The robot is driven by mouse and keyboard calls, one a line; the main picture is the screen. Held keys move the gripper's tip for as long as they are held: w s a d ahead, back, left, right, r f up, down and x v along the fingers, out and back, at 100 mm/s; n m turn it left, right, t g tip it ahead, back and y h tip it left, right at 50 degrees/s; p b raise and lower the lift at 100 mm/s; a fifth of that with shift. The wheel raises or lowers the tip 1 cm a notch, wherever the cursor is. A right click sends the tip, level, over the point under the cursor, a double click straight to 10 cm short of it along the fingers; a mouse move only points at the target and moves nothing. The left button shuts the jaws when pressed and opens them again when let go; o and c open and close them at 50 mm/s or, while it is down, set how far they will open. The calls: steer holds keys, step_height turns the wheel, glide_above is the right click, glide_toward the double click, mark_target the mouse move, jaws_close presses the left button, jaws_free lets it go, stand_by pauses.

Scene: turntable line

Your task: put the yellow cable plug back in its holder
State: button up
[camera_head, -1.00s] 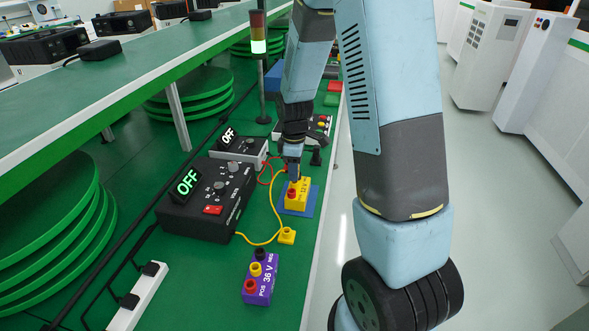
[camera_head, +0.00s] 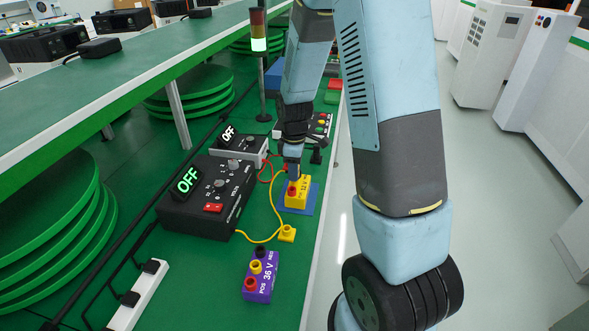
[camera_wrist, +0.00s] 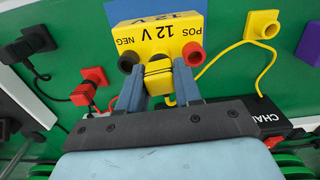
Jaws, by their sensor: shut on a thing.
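My gripper (camera_wrist: 158,82) is shut on the yellow cable plug (camera_wrist: 158,74), which has dark bands, in the wrist view. The plug is in line with the middle of the yellow 12 V block (camera_wrist: 165,30), between its red and black sockets; I cannot tell how deep it sits there. In the head view my gripper (camera_head: 292,173) is at the far side of the yellow 12 V block (camera_head: 297,194), and the plug is hidden. A yellow square piece (camera_head: 287,234) lies on the green bench with yellow cable meeting it. It also shows in the wrist view (camera_wrist: 262,24).
A black box (camera_head: 207,200) reading OFF stands left of the block. The purple 36 V block (camera_head: 261,278) stands nearer. A white power strip (camera_head: 138,300) lies at front left. Red cable runs near a grey box (camera_head: 239,148). Bare green bench (camera_head: 300,262) lies along the right edge.

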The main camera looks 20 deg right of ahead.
steer(key=shift+f, duration=0.4)
stand_by(0.9)
steer(key=o, duration=1.1)
steer(key=shift+r, duration=3.75)
steer(key=shift+r, duration=0.1)
